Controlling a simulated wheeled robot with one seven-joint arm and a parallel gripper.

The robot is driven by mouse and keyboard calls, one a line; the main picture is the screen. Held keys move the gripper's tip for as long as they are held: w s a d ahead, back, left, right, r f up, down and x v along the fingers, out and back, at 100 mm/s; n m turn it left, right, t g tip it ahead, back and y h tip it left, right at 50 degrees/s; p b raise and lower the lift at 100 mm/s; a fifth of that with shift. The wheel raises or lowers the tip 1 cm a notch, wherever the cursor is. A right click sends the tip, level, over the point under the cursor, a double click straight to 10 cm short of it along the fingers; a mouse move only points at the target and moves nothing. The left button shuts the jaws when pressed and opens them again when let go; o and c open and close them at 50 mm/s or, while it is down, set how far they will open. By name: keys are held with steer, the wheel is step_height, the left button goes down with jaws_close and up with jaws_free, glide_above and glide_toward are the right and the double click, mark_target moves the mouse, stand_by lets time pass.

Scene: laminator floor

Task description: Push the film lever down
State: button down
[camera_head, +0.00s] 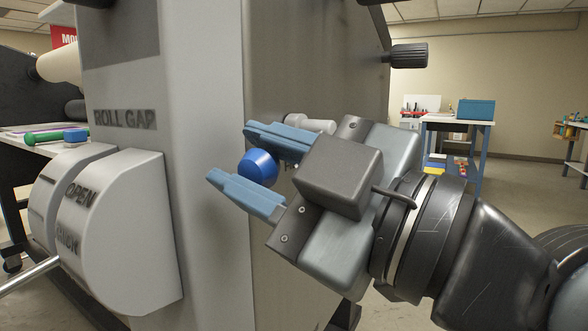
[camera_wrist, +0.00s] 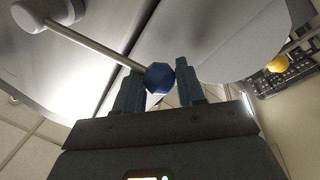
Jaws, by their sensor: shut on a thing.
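The film lever ends in a blue ball knob (camera_head: 258,168), which also shows in the wrist view (camera_wrist: 159,78). In the wrist view its thin grey rod (camera_wrist: 95,46) runs from a pale round hub (camera_wrist: 28,16) at the upper left to the knob. In the head view a light grey cylinder (camera_head: 318,126) shows behind my gripper, and the rod is mostly hidden. My gripper (camera_head: 232,152) has its two blue fingers on either side of the knob and is shut on it.
The tall grey machine column (camera_head: 211,150) stands close beside my fingers. A rounded roll gap cover (camera_head: 127,235) with a silver bar (camera_head: 28,275) is at the left. A black knob (camera_head: 408,55) sticks out above. A workbench with a blue box (camera_head: 476,109) stands far behind.

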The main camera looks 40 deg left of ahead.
steer(key=shift+a+f, duration=0.1)
steer(key=shift+f, duration=0.25)
steer(key=c, duration=0.8)
jaws_free()
steer(key=shift+w, duration=0.15)
steer(key=shift+r, duration=0.1)
steer(key=shift+w+d+f, duration=0.15)
steer(key=shift+d+f, duration=0.05)
steer(key=shift+d, duration=1.1)
steer(key=shift+w+d+f, duration=0.1)
steer(key=shift+d+f, duration=0.1)
steer(key=shift+d, duration=1.05)
steer(key=shift+w+d+f, duration=0.15)
steer(key=shift+d+f, duration=0.05)
steer(key=shift+d, duration=1.1)
steer(key=shift+f, duration=0.1)
